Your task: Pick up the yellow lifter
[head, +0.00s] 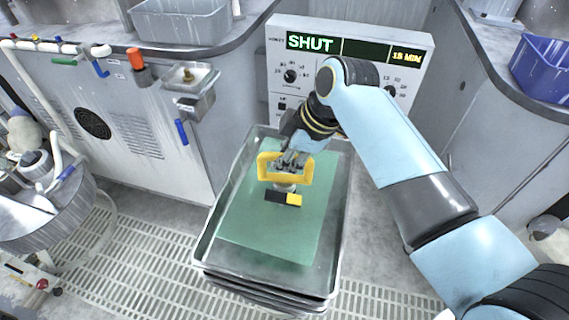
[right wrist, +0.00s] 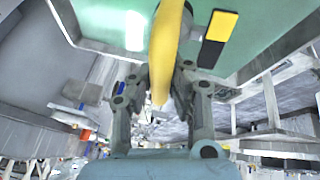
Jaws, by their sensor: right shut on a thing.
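The yellow lifter (head: 286,168) is a yellow frame-shaped handle over the green mat (head: 262,225) in the tray. My right gripper (head: 292,160) is at the handle's far bar. In the right wrist view the yellow lifter (right wrist: 166,50) runs between the two fingers of my right gripper (right wrist: 158,95), which are shut on it. I cannot tell whether the lifter touches the mat. My left gripper is not in view.
The grey tray (head: 337,215) sits on a stack of trays over a slotted floor. A control panel (head: 350,62) reading SHUT stands behind. A round metal table (head: 40,228) is at left, and a blue bin (head: 541,66) at upper right.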

